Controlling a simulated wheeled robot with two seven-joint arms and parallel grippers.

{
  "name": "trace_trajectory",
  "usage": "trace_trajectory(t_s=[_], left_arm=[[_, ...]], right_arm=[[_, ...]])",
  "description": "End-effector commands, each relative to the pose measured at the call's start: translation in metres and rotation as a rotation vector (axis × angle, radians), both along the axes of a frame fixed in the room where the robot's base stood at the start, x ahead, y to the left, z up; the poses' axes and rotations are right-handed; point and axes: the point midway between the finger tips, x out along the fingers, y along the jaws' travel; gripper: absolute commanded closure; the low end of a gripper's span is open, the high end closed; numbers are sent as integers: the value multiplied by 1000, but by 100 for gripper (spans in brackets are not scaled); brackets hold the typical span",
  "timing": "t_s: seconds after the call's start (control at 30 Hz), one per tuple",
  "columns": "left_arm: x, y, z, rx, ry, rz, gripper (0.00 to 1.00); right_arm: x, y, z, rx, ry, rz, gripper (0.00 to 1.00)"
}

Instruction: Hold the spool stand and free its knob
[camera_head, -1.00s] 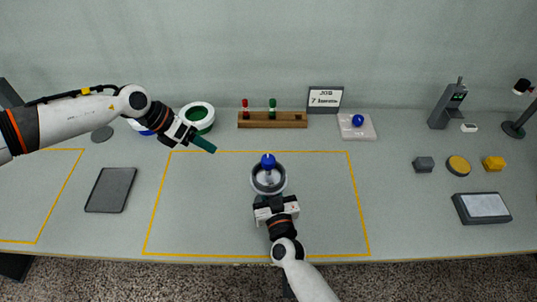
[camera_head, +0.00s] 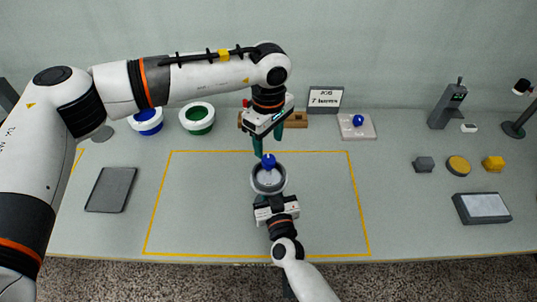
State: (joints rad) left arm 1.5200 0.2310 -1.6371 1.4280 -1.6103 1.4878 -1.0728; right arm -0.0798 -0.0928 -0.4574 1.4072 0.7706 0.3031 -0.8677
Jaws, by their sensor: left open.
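The spool stand (camera_head: 268,183) is a grey round cup-like base inside the yellow outline at the middle of the table. Its blue knob (camera_head: 268,160) sits on top at the centre. My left gripper (camera_head: 268,147) points down just above and behind the knob, with its two teal fingers apart and nothing between them that I can see. My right gripper (camera_head: 273,202) is at the front side of the stand, against its near rim. Its fingers are hidden, so its grip on the stand cannot be made out.
A blue spool (camera_head: 148,122) and a green spool (camera_head: 199,118) stand at the back left. A wooden peg rack (camera_head: 297,119), partly behind my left gripper, and a sign (camera_head: 325,98) stand at the back. A pad with a blue ball (camera_head: 357,124) is right of them. The yellow-outlined area is otherwise clear.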

Motion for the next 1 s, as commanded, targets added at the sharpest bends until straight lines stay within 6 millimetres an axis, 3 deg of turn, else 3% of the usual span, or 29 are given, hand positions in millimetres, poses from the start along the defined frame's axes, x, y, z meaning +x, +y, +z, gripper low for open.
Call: trace_trajectory(t_s=[0.1,0.3,0.7,0.77,1.0], left_arm=[[0,0,-25,1,2,1,46],[0,0,-52,-1,0,2,46],[0,0,-61,-2,-1,1,46],[0,0,-61,-2,-1,1,52],[0,0,-61,-2,-1,2,91]], right_arm=[[-2,0,-4,-3,9,2,100],[-2,0,-5,-4,9,2,100],[-2,0,-5,-4,9,2,100],[-2,0,-5,-4,9,2,100],[-2,0,-5,-4,9,2,100]])
